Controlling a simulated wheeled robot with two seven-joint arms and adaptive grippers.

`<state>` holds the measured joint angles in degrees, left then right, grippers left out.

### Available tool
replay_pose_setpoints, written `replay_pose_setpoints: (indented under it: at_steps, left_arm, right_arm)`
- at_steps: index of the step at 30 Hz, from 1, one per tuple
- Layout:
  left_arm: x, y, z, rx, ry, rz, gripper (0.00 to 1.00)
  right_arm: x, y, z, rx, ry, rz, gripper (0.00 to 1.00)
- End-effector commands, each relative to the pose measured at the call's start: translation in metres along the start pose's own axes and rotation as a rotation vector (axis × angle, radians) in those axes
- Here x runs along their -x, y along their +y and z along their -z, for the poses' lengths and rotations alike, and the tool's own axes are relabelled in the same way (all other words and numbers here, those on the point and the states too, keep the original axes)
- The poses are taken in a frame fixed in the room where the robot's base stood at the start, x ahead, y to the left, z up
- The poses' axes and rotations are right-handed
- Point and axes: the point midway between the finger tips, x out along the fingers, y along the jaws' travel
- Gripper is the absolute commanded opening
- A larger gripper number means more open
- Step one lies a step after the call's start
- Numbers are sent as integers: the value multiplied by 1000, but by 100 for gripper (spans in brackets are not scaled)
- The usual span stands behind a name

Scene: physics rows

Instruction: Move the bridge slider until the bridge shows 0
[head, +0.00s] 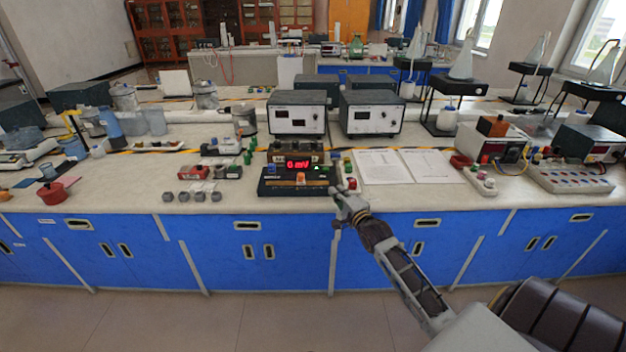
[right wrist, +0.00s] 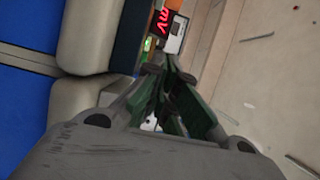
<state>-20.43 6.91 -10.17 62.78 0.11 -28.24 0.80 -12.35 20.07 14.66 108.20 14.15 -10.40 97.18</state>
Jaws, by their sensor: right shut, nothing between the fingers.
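The bridge (head: 270,186) is a dark box near the front edge of the bench, with a red lit display (head: 298,163) that appears to read 0 mV. The display also shows in part, turned sideways, in the right wrist view (right wrist: 163,21). An orange block, apparently the slider (head: 300,178), sits on the front of the bridge below the display. My right gripper (head: 339,184) is shut and empty at the right end of the bridge, apart from the orange block. Its fingertips show in the right wrist view (right wrist: 167,66). My left gripper is out of view.
Two grey meters (head: 297,113) stand behind the bridge. The bench's front edge is close.

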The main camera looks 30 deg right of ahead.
Motion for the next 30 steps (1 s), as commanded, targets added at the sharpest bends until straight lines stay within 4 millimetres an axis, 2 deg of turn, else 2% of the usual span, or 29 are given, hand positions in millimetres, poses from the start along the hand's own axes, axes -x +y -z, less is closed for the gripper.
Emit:
replay_pose_setpoints:
  at_steps: [17,30]
  left_arm:
    - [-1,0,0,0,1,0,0]
    - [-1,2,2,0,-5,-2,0]
  right_arm:
    - [-4,-1,1,-8,1,6,0]
    - [-32,-2,1,-6,1,6,0]
